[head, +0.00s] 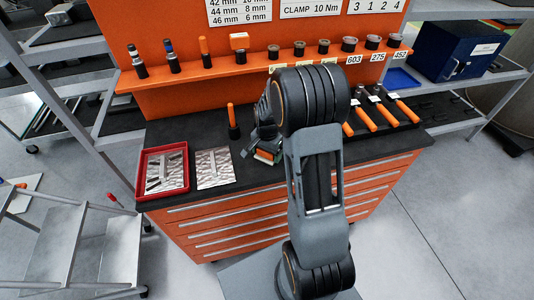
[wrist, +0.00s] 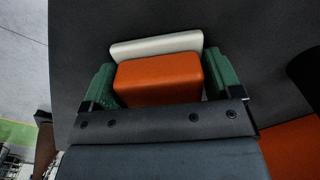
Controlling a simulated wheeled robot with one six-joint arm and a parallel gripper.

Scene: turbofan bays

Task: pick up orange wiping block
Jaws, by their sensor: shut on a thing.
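The orange wiping block (wrist: 158,80) fills the middle of the wrist view, with a pale grey-white layer along its far side. My gripper (wrist: 158,66) has a green finger on each side of the block and is shut on it. In the head view my gripper (head: 262,158) is low over the dark bench top, partly behind my arm. A bit of the orange block (head: 264,154) shows there between the fingers. I cannot tell whether the block touches the bench.
A red tray (head: 141,180) and a patterned metal plate (head: 214,168) lie left on the bench (head: 205,131). An orange-handled tool (head: 231,116) stands behind my gripper. Orange-handled tools (head: 363,117) lie at right. An orange shelf (head: 190,72) with several small items runs above.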

